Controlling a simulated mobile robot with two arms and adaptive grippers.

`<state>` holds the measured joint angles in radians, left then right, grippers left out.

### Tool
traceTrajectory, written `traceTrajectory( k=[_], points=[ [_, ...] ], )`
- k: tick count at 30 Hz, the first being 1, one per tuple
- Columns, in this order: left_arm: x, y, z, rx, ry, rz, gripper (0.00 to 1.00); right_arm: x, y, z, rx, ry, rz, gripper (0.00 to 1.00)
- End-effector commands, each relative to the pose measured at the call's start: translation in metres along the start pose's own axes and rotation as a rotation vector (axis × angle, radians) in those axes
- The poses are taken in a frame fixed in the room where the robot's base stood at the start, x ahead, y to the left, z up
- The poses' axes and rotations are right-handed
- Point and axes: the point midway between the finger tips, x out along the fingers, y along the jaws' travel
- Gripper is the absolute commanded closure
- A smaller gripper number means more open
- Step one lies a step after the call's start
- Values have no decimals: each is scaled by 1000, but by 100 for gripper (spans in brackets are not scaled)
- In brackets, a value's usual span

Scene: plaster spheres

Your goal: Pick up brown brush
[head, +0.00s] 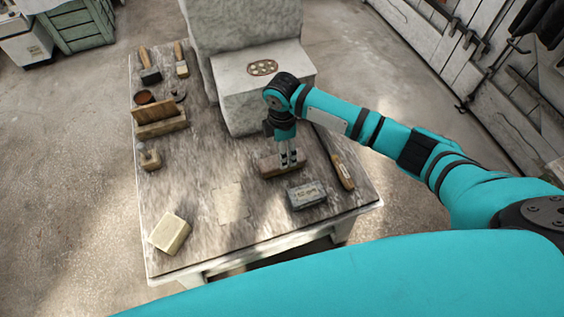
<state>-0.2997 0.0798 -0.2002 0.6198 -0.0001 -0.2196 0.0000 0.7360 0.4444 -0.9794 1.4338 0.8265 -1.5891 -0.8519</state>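A brown block-shaped brush (269,168) lies on the wooden table (200,185), in front of the pale stone block. My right gripper (289,162) points down over it, with its fingertips at the brush's middle to right part. The fingers look close together, and they hide part of the brush. I cannot tell whether they grip it or only stand over it. The brush appears to rest on the tabletop. My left gripper is not in view.
A grey labelled block (306,195) lies just in front of the brush. A long-handled tool (342,171) lies to its right. The pale stone block (262,85) stands behind. A beige block (170,233) and wooden holder (160,120) are left.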

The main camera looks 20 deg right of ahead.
Motion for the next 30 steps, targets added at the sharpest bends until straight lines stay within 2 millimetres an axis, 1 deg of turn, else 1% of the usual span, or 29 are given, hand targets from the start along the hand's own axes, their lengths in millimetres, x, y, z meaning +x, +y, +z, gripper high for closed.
traceTrajectory(
  k=[1,3,8,15,18,21,26,27,30],
  points=[
    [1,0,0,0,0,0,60,8,0,0,0,-1,-1,25],
    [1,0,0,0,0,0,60,14,0,0,0,0,1,25],
    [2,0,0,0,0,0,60,23,0,0,0,-1,0,25],
    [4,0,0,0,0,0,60,58,-1,0,0,-1,-1,25],
    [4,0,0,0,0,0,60,68,0,0,0,0,1,25],
    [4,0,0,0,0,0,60,71,0,0,0,-1,2,25],
    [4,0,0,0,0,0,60,71,0,0,0,0,2,25],
    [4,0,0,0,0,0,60,71,0,0,0,0,2,28],
    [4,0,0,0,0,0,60,71,0,0,0,0,2,41]
  ],
)
